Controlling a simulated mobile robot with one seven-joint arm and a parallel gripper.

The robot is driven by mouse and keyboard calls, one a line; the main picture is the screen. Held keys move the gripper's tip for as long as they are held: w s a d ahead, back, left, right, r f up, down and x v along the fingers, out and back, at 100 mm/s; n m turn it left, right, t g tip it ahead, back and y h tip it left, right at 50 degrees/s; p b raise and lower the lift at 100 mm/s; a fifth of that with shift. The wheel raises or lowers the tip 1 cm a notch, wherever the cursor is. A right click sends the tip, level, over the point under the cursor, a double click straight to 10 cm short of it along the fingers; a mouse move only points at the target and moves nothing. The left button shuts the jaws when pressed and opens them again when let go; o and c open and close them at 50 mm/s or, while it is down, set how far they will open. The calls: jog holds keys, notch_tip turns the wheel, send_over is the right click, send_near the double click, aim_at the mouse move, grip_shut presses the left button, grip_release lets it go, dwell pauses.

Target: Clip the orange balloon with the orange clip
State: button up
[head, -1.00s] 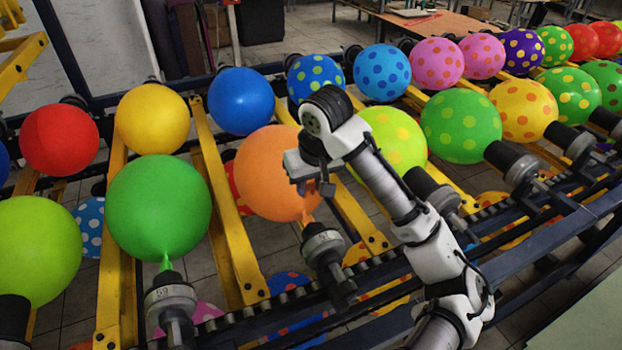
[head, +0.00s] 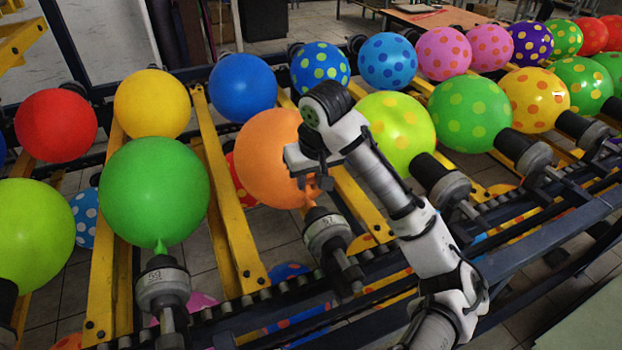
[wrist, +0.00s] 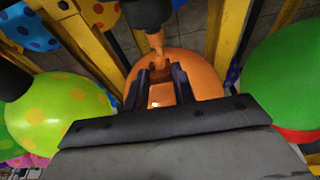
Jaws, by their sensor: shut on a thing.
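The orange balloon (head: 268,160) sits in the middle of the head view, its neck (head: 309,197) pointing down to a grey and black nozzle (head: 328,232). In the wrist view the balloon (wrist: 203,75) lies behind my fingers, and its neck (wrist: 156,43) leads up to the dark nozzle (wrist: 145,12). My gripper (head: 318,185) is in front of the balloon's lower right side, close to the neck. It is shut on the orange clip (wrist: 160,93), which shows between the fingers (wrist: 160,78) and blends with the balloon's colour. I cannot tell whether the clip touches the neck.
A green balloon (head: 153,190) is at left and a lime dotted balloon (head: 396,133) at right, close to my arm. Yellow bars (head: 230,200) run between the balloons. A dark rail (head: 400,262) with several nozzles crosses in front.

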aim_at(308, 200)
jog(key=shift+b+x, duration=1.2)
jog(key=shift+x, duration=0.2)
jog(key=shift+s+d+r+p, duration=0.1)
jog(key=shift+s+r+p, duration=0.1)
jog(key=shift+p, duration=0.15)
jog(key=shift+s+b+x, duration=0.15)
jog(key=shift+b+x, duration=0.25)
jog(key=shift+x, duration=0.4)
jog(key=shift+s+b+x, duration=0.1)
jog(key=shift+b+x, duration=0.3)
jog(key=shift+x, duration=0.4)
jog(key=o, duration=0.9)
jog(key=shift+d, duration=0.1)
